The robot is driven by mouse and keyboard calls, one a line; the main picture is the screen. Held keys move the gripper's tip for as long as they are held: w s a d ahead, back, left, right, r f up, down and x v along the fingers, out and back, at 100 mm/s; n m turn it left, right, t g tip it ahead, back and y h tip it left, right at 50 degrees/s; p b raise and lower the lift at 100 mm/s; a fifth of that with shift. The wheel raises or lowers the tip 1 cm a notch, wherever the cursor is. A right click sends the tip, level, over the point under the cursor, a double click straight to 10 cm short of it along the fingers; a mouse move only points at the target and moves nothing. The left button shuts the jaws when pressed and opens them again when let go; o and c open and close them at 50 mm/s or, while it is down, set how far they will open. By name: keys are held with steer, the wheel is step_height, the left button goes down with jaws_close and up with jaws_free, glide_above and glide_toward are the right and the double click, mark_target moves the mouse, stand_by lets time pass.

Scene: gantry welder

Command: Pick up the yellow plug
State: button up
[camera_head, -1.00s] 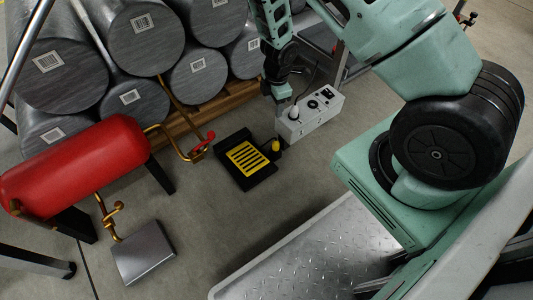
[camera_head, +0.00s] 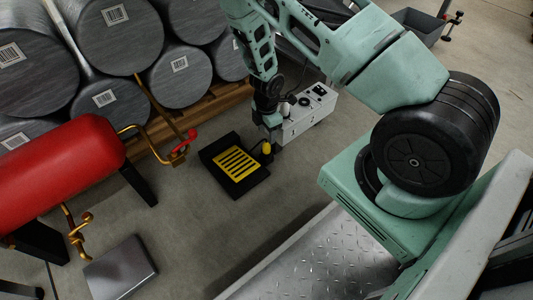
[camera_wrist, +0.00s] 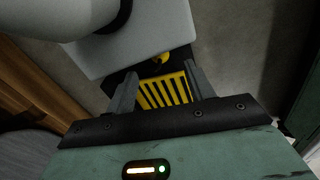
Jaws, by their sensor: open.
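The yellow plug (camera_head: 266,148) stands at the right edge of a black pedal-like base (camera_head: 208,152) with a yellow slotted plate (camera_head: 237,163) on the floor. My gripper (camera_head: 274,131) is just above and behind the plug in the head view, beside a white control box. In the wrist view my open gripper (camera_wrist: 162,86) has its two grey fingers spread over the yellow slotted plate. The plug (camera_wrist: 161,58) shows beyond the fingertips, partly covered by the pale box. Nothing is between the fingers; I cannot tell the exact gap to the plug.
The white control box (camera_head: 306,113) with knobs stands right beside my gripper. A red tank (camera_head: 62,170) is at the left, with grey drums (camera_head: 120,42) on a wooden pallet behind. A grey metal block (camera_head: 121,268) lies at lower left. Floor in front of the black base is clear.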

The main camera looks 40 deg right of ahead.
mark_target(267, 142)
step_height(267, 142, down, 6)
steer(key=b, duration=0.4)
steer(key=c, duration=1)
